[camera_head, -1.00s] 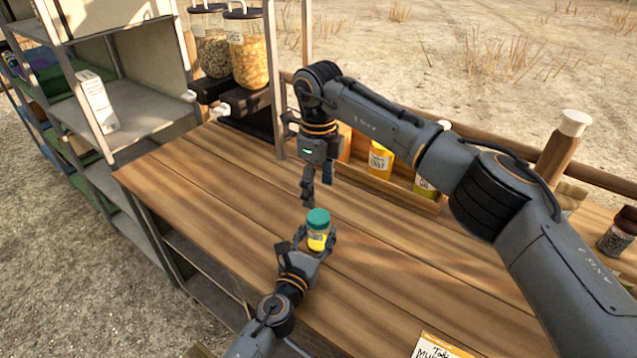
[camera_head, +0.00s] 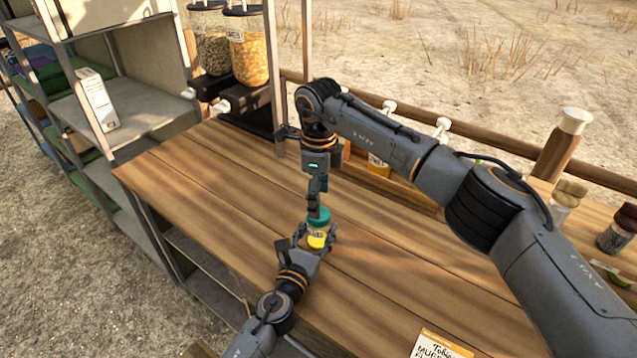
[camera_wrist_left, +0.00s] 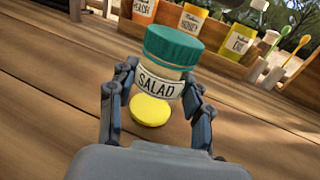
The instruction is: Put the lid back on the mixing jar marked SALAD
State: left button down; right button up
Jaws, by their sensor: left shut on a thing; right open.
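The SALAD jar (camera_head: 318,239) stands upright on the wooden counter with a teal lid (camera_head: 318,218) on its top. In the left wrist view the jar (camera_wrist_left: 160,83) shows its SALAD label, and the lid (camera_wrist_left: 173,46) sits on it; I cannot tell whether it is screwed tight. A round yellow patch (camera_wrist_left: 150,111) shows below the label. My left gripper (camera_head: 317,236) is shut on the jar's body from the near side. My right gripper (camera_head: 318,203) points down just above the lid, open; I cannot tell whether its fingers touch it.
A counter (camera_head: 210,170) is clear around the jar. Yellow and orange condiment bottles (camera_wrist_left: 190,20) stand in a rack behind it, partly hidden by my right arm. Dispensers (camera_head: 247,45) stand at the back left. A card (camera_head: 440,345) lies at the front.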

jog(key=shift+f, duration=2)
jog(key=shift+c, duration=0.2)
jog(key=c, duration=1.1)
jog(key=o, duration=1.3)
notch_tip(320, 180, up, 12)
